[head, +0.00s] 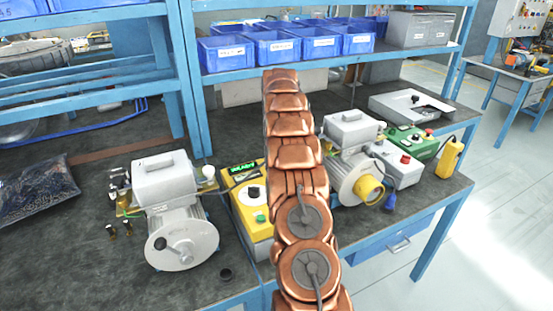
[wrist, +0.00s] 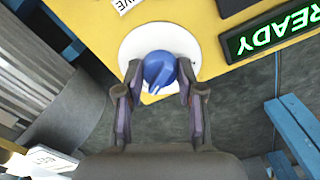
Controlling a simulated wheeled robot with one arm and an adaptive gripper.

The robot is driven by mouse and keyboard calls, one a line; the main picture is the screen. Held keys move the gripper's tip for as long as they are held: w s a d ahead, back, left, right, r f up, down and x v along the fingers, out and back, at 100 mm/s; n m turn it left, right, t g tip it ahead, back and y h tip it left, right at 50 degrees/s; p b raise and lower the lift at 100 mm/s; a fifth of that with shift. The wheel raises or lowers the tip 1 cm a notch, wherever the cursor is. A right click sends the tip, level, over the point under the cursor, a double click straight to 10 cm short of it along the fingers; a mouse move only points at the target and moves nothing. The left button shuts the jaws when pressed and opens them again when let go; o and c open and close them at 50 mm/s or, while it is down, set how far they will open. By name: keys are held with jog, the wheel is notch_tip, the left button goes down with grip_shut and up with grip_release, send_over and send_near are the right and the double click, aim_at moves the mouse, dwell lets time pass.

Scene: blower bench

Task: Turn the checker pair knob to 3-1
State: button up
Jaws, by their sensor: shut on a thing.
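The checker is a yellow box (head: 243,205) at the middle of the bench in the head view, partly hidden by my arm. Its yellow panel (wrist: 207,42) fills the top of the wrist view, with a lit green display (wrist: 268,35) reading READY, upside down. A round blue knob (wrist: 160,70) sits on a white disc (wrist: 134,45) on this panel. A light mark on the knob points toward the lower left of the picture. My gripper (wrist: 160,84) is shut on the blue knob, one finger on each side. Position markings around the disc are not readable.
A grey motor (head: 182,235) stands left of the checker, another motor (head: 345,178) right of it. Further right are a grey box with a red button (head: 398,165) and a green box (head: 412,140). Blue bins (head: 275,48) line the shelf behind.

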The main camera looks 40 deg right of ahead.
dwell(0.6)
jog(key=o, duration=1.1)
jog(key=shift+o, duration=0.2)
jog(key=shift+d+r+n+p, duration=0.1)
jog(key=shift+r+n+p, duration=0.05)
jog(key=shift+n+p, duration=2.8)
jog(key=shift+n, duration=0.55)
jog(key=shift+n, duration=0.4)
